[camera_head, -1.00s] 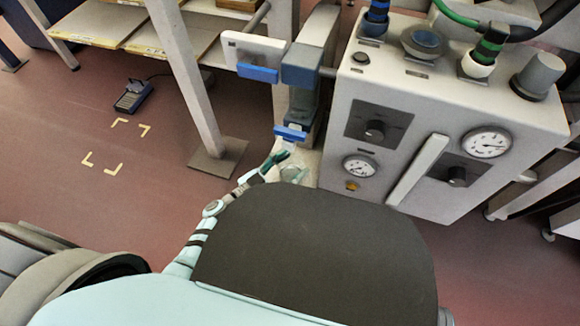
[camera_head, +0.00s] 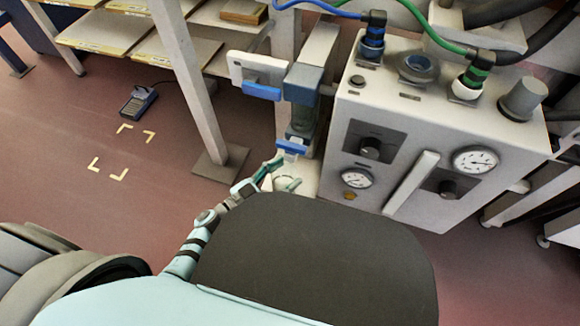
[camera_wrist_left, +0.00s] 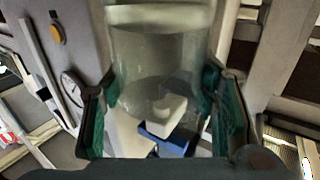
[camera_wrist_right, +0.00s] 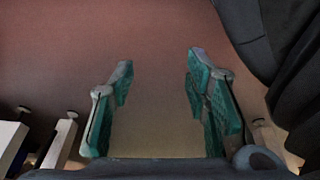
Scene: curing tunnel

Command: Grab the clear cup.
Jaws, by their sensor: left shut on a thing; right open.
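The clear cup (camera_wrist_left: 158,70) fills the middle of the left wrist view, see-through, with a pale band near the top of the picture. My left gripper (camera_wrist_left: 160,98) is shut on its sides, one green-padded finger on each side. In the head view the cup (camera_head: 289,184) is small, just below a blue-levered fixture, partly hidden by my own body. My left gripper (camera_head: 270,168) reaches it there from the left. My right gripper (camera_wrist_right: 160,80) is open and empty above the floor in the right wrist view. It does not show in the head view.
A white machine box (camera_head: 430,125) with gauges, knobs and hoses stands right of the cup. The blue lever (camera_head: 291,147) is close above the cup. A grey post (camera_head: 190,85) and shelves stand to the left.

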